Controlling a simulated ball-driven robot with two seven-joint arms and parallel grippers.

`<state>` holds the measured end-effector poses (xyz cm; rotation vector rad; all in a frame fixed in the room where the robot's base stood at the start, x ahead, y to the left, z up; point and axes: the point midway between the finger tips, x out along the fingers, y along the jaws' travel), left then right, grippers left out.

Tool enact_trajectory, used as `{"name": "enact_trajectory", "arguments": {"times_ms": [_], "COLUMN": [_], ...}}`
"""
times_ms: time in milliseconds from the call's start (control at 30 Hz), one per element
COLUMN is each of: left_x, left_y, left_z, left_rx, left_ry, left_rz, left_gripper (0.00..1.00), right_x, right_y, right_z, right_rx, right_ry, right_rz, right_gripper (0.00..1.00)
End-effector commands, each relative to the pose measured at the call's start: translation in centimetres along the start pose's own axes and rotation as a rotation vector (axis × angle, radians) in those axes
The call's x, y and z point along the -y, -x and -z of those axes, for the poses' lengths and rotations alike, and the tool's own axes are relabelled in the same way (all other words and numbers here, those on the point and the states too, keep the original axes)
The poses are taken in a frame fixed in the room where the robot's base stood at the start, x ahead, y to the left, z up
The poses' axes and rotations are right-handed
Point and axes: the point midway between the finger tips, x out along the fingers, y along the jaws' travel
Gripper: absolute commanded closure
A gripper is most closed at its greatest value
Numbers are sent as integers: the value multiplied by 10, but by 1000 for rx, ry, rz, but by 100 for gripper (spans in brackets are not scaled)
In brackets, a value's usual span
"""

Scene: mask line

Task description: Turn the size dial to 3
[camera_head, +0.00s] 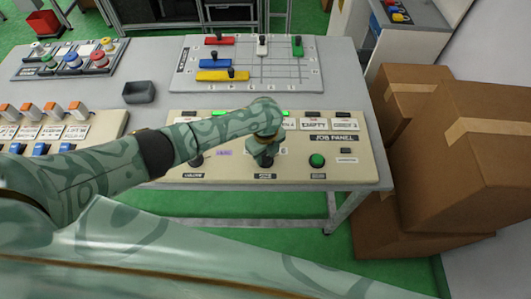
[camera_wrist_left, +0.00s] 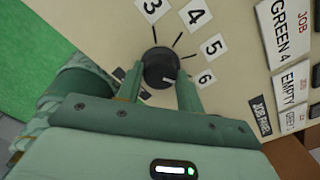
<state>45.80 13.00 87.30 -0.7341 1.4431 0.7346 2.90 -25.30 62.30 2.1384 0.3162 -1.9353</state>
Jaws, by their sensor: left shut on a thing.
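The black dial (camera_wrist_left: 160,67) sits between the two fingers of my left gripper (camera_wrist_left: 160,88) in the left wrist view. The fingers are shut on its sides. A white mark on the dial points right and slightly down, roughly toward the 6. In the head view my left gripper (camera_head: 264,152) is over the middle of the job panel (camera_head: 220,172) and hides most of the dial. My right gripper is not in view.
Another black knob (camera_head: 195,160) is left of the gripper, and a green button (camera_head: 317,160) is to its right. A slider board (camera_head: 250,62) lies behind the panel. A small dark tray (camera_head: 139,92) is to the left. Cardboard boxes (camera_head: 480,150) stand right of the table.

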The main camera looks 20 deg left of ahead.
Motion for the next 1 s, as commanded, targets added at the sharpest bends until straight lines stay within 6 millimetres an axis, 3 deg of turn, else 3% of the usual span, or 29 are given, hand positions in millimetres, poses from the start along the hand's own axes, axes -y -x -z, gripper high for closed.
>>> {"name": "enact_trajectory", "arguments": {"times_ms": [367, 1000], "left_x": [0, 0], "left_y": [3, 2], "left_z": [0, 1], "left_rx": [-1, -2], "left_ry": [156, 750], "left_rz": [-1, -2], "left_gripper": [86, 86], "right_x": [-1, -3], "right_y": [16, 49], "right_z": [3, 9], "right_rx": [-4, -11], "right_ry": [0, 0], "right_rz": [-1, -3], "right_gripper": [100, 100]}}
